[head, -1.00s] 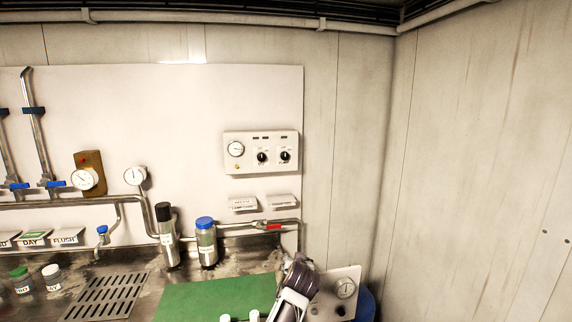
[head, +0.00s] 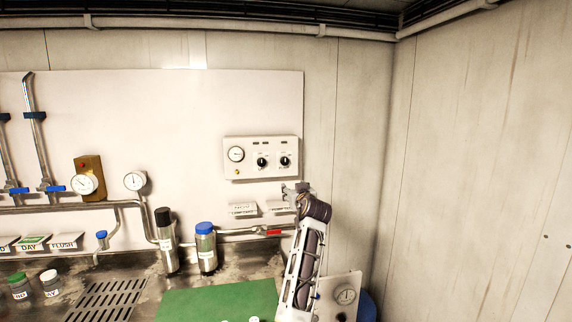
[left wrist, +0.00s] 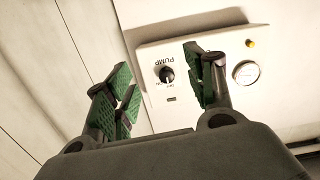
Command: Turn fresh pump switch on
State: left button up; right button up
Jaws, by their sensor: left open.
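A white control panel (head: 241,172) on the wall carries two black knobs, a left one (head: 262,162) and a right one (head: 285,161). Their labels are too small to read there. In the left wrist view the panel is upside down; one black knob (left wrist: 167,75) has "PUMP" and "OFF" markings, and the rest of its label is unclear. The other knob is not visible there. My left gripper (head: 294,189) is just below the panel's right part. Its green fingers (left wrist: 158,85) are open and empty, on either side of the knob in that view, apart from it. My right gripper is out of view.
The panel also has a gauge (head: 236,154) and a yellow lamp (left wrist: 250,43). Two label plates, the left one (head: 243,209) clear, sit below the panel near my arm. A pipe with a red handle (head: 273,232), bottles (head: 206,247) and a green mat (head: 215,300) are lower down.

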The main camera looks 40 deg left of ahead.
pick_arm(q)
notch_tip(320, 180, up, 6)
jog(key=w+a+n+y, duration=0.1)
jog(key=shift+w+r, duration=0.25)
jog(key=shift+w, duration=0.05)
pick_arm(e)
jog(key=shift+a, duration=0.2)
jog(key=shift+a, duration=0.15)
pick_arm(q)
jog(key=shift+a+r, duration=0.1)
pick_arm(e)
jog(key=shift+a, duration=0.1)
